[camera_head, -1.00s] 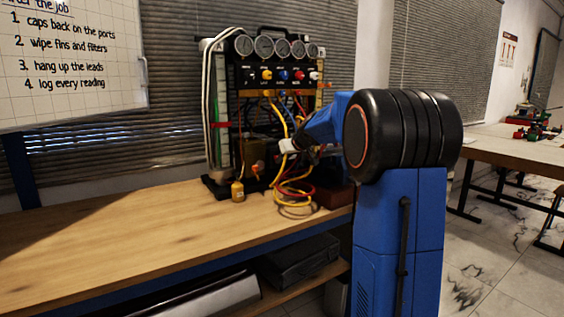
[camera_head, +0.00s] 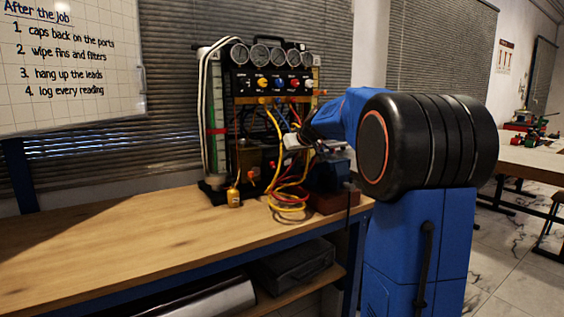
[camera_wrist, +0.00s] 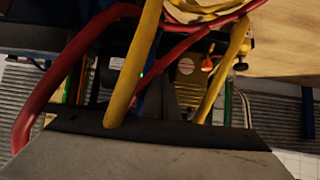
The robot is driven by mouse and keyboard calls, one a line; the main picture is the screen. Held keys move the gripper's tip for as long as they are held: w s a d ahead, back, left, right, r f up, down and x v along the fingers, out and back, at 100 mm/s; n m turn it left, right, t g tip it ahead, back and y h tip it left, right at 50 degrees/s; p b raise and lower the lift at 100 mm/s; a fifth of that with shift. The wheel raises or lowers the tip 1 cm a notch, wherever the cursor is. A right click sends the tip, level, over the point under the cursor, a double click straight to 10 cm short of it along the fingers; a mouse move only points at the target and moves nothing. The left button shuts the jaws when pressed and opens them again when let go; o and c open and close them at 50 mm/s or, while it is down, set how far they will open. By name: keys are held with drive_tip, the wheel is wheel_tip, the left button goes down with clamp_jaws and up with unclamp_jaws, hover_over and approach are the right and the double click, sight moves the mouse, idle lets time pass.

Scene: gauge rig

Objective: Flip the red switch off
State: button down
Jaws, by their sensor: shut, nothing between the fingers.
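A small orange-red part (camera_wrist: 207,63), possibly the red switch, shows among the hoses in the wrist view; I cannot tell its position. In the head view a small orange-red part (camera_head: 251,175) sits low on the rig, and I cannot tell whether it is the same one. My gripper (camera_head: 290,141) is in front of the rig's lower right half, at the height of the hoses. It is shut and empty. In the wrist view its grey body fills the bottom, and yellow and red hoses cross in front of the fingers, partly hiding them.
The gauge rig (camera_head: 231,83) stands at the back of the wooden bench (camera_head: 120,240), with several gauges and coloured knobs. Yellow hoses (camera_head: 277,130) and red hoses hang close around my gripper. The bench's left side is clear.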

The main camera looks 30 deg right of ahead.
drive_tip(key=v, duration=0.6)
drive_tip(key=shift+s, duration=0.2)
